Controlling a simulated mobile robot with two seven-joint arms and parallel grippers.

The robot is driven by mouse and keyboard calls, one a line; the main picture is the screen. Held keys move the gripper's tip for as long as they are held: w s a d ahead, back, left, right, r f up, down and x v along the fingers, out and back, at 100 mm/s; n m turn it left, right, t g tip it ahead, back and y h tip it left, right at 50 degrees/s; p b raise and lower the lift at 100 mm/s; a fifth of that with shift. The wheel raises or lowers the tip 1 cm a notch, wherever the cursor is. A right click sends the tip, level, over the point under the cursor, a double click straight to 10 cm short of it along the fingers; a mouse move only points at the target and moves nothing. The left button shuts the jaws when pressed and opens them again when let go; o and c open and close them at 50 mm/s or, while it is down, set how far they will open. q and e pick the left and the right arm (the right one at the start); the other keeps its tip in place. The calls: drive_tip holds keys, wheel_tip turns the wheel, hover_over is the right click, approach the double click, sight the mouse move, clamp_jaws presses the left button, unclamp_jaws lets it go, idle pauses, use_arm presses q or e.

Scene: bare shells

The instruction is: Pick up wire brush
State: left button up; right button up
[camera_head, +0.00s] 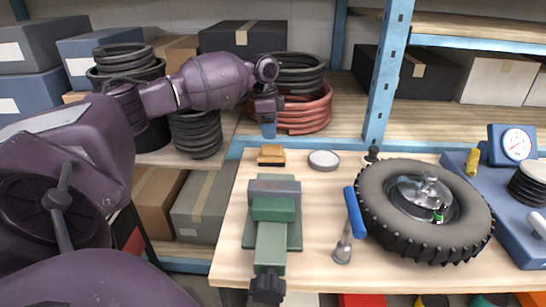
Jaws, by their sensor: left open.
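A small orange-brown block with a darker lower part (271,155), which looks like the wire brush, lies at the back left of the wooden workbench (230,235). Its bristles cannot be made out. My left arm reaches in from the left, and my left gripper (268,128) points down above and slightly behind the block in the picture. The gripper is open and appears apart from the block. The exact gap between them cannot be told. My right gripper is not in view.
A round grey lid or dish (324,160) lies right of the block. A green vise (272,215) stands in front. A blue-handled tool (354,213), a tyre (380,215) and a blue gauge unit (512,145) are to the right. Shelves with coiled hoses (305,110) stand behind.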

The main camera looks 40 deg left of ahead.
sight(272, 145)
use_arm(q)
drive_tip(key=shift+w+d+f, duration=0.1)
drive_tip(key=shift+w+f, duration=0.05)
drive_tip(key=shift+f, duration=1.55)
drive_tip(key=shift+w+d+f, duration=0.1)
drive_tip(key=shift+f, duration=1.6)
drive_tip(key=shift+r, duration=0.1)
drive_tip(key=shift+c, duration=0.4)
drive_tip(key=c, duration=1)
